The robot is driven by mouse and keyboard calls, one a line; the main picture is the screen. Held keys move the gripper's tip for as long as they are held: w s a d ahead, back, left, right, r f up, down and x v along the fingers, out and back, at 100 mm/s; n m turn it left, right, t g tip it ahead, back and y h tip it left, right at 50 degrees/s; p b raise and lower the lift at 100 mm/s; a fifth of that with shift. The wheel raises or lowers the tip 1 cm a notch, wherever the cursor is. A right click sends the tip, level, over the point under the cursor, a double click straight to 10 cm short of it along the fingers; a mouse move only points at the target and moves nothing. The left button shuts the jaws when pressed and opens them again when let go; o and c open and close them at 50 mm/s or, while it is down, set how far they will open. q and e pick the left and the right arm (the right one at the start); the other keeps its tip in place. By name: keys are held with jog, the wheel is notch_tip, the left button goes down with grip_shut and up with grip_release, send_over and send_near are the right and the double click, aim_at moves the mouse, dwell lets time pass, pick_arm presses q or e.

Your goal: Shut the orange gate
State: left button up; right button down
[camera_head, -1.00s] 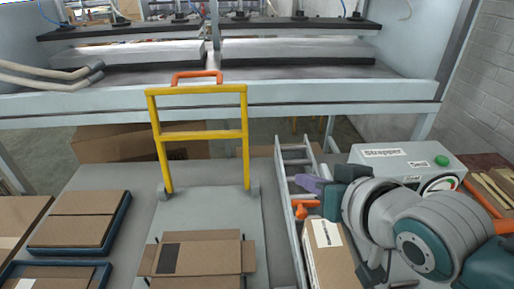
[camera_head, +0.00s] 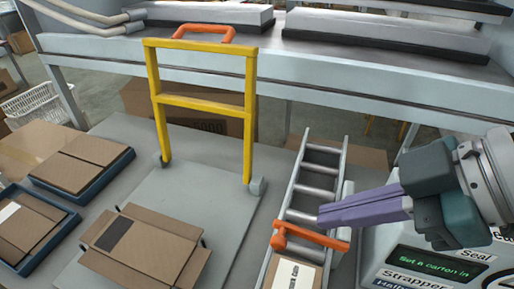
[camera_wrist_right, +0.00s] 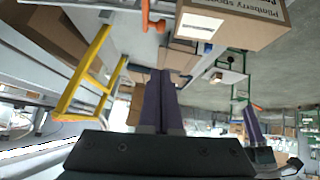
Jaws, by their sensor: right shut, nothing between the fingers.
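The orange gate (camera_head: 312,236) is a bar on the narrow roller conveyor (camera_head: 309,201). It reaches across the conveyor from a rounded end at the left rail, just beyond a carton (camera_head: 296,273). My right gripper (camera_head: 322,217) is shut and empty, its purple fingers pointing left just above and beyond the bar. Whether they touch it I cannot tell. In the right wrist view, the shut fingers (camera_wrist_right: 161,74) point toward the conveyor area, and an orange part (camera_wrist_right: 150,18) shows beyond them. What looks like my left gripper (camera_wrist_right: 252,122) is small there; its jaws are unclear.
A yellow frame (camera_head: 203,101) stands left of the conveyor, behind an open carton (camera_head: 146,243). An orange handle (camera_head: 205,30) is on the press bench (camera_head: 330,72). The strapper machine (camera_head: 430,260) stands right of the conveyor, under my right arm. Blue trays (camera_head: 103,182) with cardboard lie left.

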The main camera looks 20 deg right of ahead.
jog(key=b, duration=0.1)
send_over(283, 246)
notch_tip(283, 246, down, 6)
jog(key=r, duration=0.1)
jog(key=f, duration=0.4)
jog(key=shift+s+d+f+b, duration=0.2)
jog(key=shift+d+f+b, duration=0.05)
jog(key=shift+d+b, duration=0.1)
jog(key=shift+w+a+f+b, duration=0.1)
jog(key=shift+a+f+b, duration=0.1)
jog(key=shift+f, duration=0.2)
jog(key=shift+w+a+f+b, duration=0.1)
jog(key=shift+a+f+b, duration=0.1)
jog(key=shift+f, duration=0.15)
jog(key=shift+d+r, duration=0.1)
